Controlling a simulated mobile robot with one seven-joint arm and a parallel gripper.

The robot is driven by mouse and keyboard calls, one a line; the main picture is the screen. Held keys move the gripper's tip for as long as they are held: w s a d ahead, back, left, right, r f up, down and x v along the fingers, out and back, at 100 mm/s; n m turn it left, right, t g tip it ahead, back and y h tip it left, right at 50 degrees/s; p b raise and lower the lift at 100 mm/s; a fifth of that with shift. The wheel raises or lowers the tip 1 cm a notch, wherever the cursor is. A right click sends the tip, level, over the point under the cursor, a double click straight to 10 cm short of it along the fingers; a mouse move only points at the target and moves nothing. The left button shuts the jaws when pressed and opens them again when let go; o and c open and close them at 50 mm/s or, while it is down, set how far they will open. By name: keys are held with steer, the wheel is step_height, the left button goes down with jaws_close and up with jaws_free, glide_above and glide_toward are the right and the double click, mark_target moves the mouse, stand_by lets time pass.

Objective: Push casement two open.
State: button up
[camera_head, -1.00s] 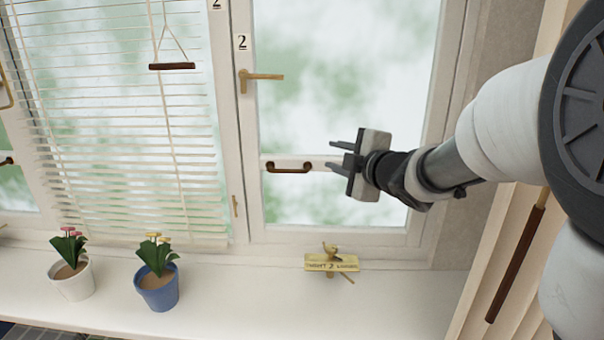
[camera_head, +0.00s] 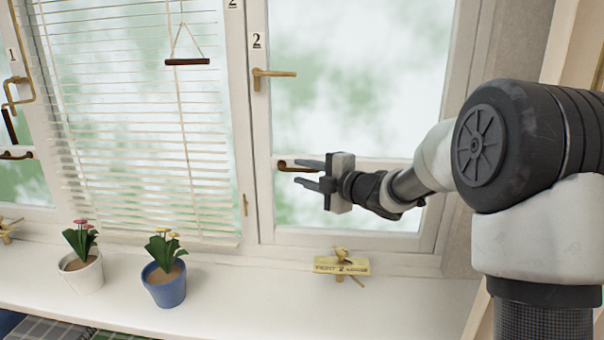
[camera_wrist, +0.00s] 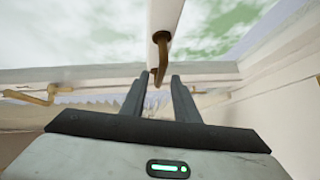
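Casement two (camera_head: 262,130) is the white window frame marked 2, right of the blind, and it looks closed. Its brass lever (camera_head: 273,73) lies horizontal, pointing right. A dark brown pull handle (camera_head: 283,164) sits on its crossbar; my gripper hides its right part. My gripper (camera_head: 300,174) is open in front of the crossbar, fingers pointing left. In the wrist view the brown handle (camera_wrist: 160,55) hangs from the white bar, its lower end appearing between the two spread fingertips (camera_wrist: 158,82). I cannot tell whether they touch it.
A brass sign with a fastener (camera_head: 341,265) is on the sill (camera_head: 400,300) below casement two. A blue flowerpot (camera_head: 165,286) and a white flowerpot (camera_head: 82,274) stand to the left. A slatted blind (camera_head: 130,130) covers the neighbouring window.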

steer(key=shift+w+a, duration=0.35)
jaws_close()
